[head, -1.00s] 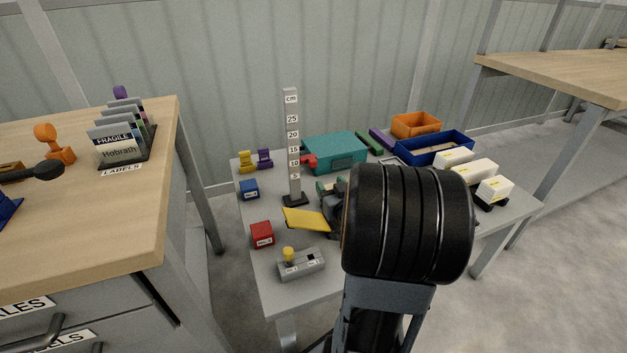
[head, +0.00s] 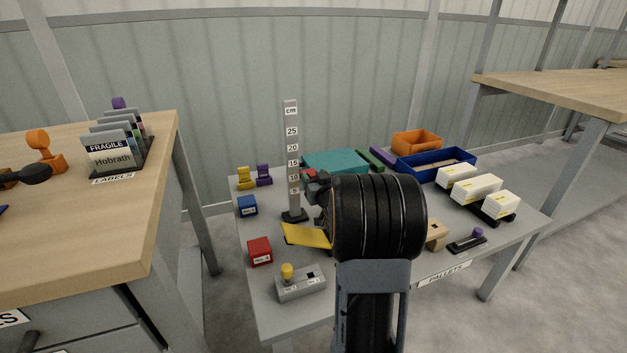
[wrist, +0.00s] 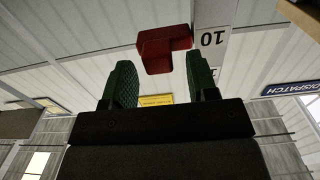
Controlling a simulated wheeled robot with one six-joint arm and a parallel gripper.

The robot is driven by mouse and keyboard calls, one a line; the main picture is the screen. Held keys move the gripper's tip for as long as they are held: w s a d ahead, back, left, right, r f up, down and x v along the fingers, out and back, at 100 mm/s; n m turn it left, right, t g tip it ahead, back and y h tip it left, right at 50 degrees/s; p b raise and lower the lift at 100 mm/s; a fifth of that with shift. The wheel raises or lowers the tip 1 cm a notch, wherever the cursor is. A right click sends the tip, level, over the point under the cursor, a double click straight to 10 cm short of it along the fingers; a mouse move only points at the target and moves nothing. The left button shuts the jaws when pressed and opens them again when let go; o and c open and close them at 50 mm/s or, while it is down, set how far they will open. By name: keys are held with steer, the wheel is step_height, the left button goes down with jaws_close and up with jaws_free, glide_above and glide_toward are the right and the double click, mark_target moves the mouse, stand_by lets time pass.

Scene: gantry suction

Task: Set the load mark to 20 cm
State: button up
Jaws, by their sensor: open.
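The upright grey post (head: 292,150) carries a cm scale with labels from 5 to 25. The red load mark (head: 309,174) sticks out to the right of the post, level with about the 10 label. In the wrist view, the load mark (wrist: 163,48) is beside the upside-down 10 label (wrist: 213,38). My gripper (head: 317,185) is just right of the post, close to the mark and partly hidden by my arm. In the wrist view, my gripper (wrist: 161,75) has its green-padded fingers apart, with the mark just beyond the tips, roughly between them.
A yellow tilted plate (head: 305,235) lies at the post's foot. A teal box (head: 335,162) is behind my gripper. Blue (head: 247,205) and red (head: 260,251) blocks and a grey switch box (head: 301,284) stand on the left of the table.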

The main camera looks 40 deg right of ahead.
steer(key=shift+w+d, duration=0.1)
steer(key=shift+w, duration=0.25)
jaws_close()
stand_by(0.4)
